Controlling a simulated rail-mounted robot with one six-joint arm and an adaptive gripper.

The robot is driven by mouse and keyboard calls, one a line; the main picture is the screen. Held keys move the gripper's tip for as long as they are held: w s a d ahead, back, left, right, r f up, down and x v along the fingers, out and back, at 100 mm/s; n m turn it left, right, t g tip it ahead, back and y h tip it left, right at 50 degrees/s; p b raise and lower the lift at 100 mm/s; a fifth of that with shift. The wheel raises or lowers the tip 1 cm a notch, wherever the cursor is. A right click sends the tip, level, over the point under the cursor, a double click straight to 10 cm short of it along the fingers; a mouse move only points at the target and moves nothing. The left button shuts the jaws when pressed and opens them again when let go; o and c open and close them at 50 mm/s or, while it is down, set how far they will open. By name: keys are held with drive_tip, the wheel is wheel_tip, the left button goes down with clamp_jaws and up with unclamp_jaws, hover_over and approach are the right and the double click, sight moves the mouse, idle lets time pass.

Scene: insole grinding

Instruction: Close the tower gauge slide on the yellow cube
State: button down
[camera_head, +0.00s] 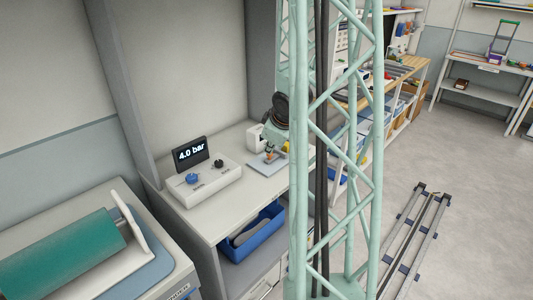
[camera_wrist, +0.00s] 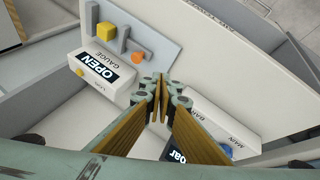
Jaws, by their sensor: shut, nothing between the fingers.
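In the wrist view, the yellow cube (camera_wrist: 105,32) sits on a blue-grey plate (camera_wrist: 152,43) of the gauge. Grey upright parts stand on either side of the cube, and the slide (camera_wrist: 123,40) on its right appears apart from it. An orange knob (camera_wrist: 138,57) is at the slide's near right. The white gauge box (camera_wrist: 104,72) beside the plate has a display reading OPEN. My gripper (camera_wrist: 160,101) is shut and empty, below and right of the orange knob and apart from it. In the head view the gauge plate (camera_head: 263,167) is partly hidden by my arm and column.
A white control box (camera_head: 204,184) with a blue knob and a 4.0 bar display stands left on the bench; it also shows in the wrist view (camera_wrist: 217,122). A blue bin (camera_head: 253,236) sits under the bench. Bare worktop lies between the control box and gauge.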

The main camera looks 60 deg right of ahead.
drive_tip(key=shift+s+d+f, duration=0.15)
drive_tip(key=shift+d+f, duration=0.45)
drive_tip(key=shift+d, duration=0.15)
drive_tip(key=shift+f, duration=0.1)
drive_tip(key=shift+b+x, duration=0.9)
drive_tip(key=shift+x, duration=2.75)
drive_tip(key=shift+b+x, duration=0.3)
drive_tip(key=shift+x, duration=1.1)
drive_tip(key=shift+w+d, duration=0.3)
drive_tip(key=shift+d, duration=0.2)
drive_tip(key=shift+w+d+p, duration=0.15)
drive_tip(key=shift+w+d, duration=0.05)
drive_tip(key=shift+d, duration=0.45)
drive_tip(key=shift+w+d+p, duration=0.15)
drive_tip(key=shift+w+d, duration=0.05)
drive_tip(key=shift+d, duration=0.45)
drive_tip(key=shift+d, duration=0.15)
